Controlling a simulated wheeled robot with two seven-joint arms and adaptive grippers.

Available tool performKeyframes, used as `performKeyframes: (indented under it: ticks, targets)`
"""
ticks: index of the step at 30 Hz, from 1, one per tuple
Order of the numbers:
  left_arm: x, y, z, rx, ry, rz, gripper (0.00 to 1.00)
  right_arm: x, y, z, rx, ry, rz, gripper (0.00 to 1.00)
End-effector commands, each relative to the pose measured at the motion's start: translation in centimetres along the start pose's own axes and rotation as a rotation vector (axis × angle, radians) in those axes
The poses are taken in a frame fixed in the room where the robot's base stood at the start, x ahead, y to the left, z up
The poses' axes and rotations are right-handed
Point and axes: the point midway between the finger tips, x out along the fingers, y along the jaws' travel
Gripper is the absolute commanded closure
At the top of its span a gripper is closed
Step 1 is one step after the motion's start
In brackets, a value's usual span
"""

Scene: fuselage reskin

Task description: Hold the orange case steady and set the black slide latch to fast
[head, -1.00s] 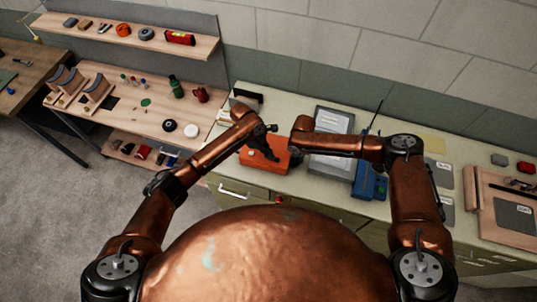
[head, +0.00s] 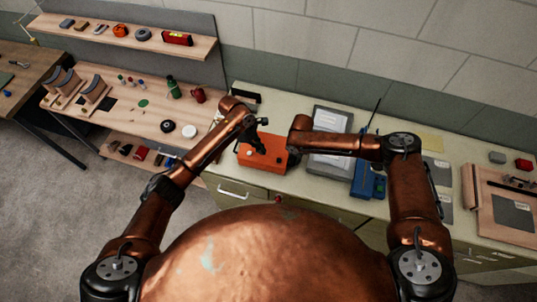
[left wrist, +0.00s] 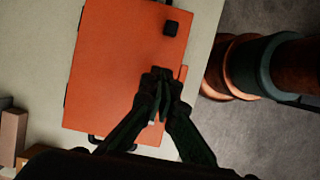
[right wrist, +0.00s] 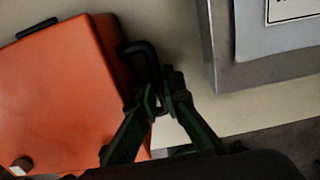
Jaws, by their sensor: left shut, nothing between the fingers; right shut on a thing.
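The orange case (head: 262,159) sits on the pale bench, and fills much of the left wrist view (left wrist: 112,62). A small black square block (left wrist: 170,28) stands on its top near one edge; I cannot tell whether it is the slide latch. No fast marking is readable. My left gripper (left wrist: 161,73) is shut and empty above the case, apart from the block; I cannot tell whether the fingertips touch the case. My right gripper (right wrist: 162,92) is shut on the black side handle (right wrist: 146,52) of the case.
A grey framed panel (head: 331,147) lies right of the case, with a blue device (head: 369,180) beyond it. A black item (head: 246,97) lies behind the case. A wooden side table (head: 140,118) with small parts stands at left.

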Motion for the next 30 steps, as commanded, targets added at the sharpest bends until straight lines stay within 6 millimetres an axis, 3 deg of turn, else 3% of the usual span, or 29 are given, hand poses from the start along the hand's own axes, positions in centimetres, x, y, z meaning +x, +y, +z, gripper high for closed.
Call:
performKeyframes:
  ticks: [6,12,26,27,30]
  targets:
    - [-4.5,0.0,-0.1,-0.001,0.002,0.000,1.00,-0.1,0.0,0.1,0.000,-0.001,0.001,1.00]
    - [-6.5,0.0,-0.1,-0.003,0.001,-0.002,1.00,-0.1,0.0,0.1,0.000,-0.002,0.000,1.00]
    - [-6.9,-0.1,-0.1,-0.003,0.002,-0.002,1.00,-0.1,0.0,0.1,0.001,-0.001,-0.001,1.00]
    - [-6.9,-0.1,-0.1,-0.003,0.002,-0.002,1.00,-0.1,0.0,0.1,0.001,-0.001,-0.001,0.92]
    - [-6.9,-0.1,-0.1,-0.003,0.002,-0.002,1.00,-0.1,0.0,0.1,0.001,-0.001,-0.001,0.85]
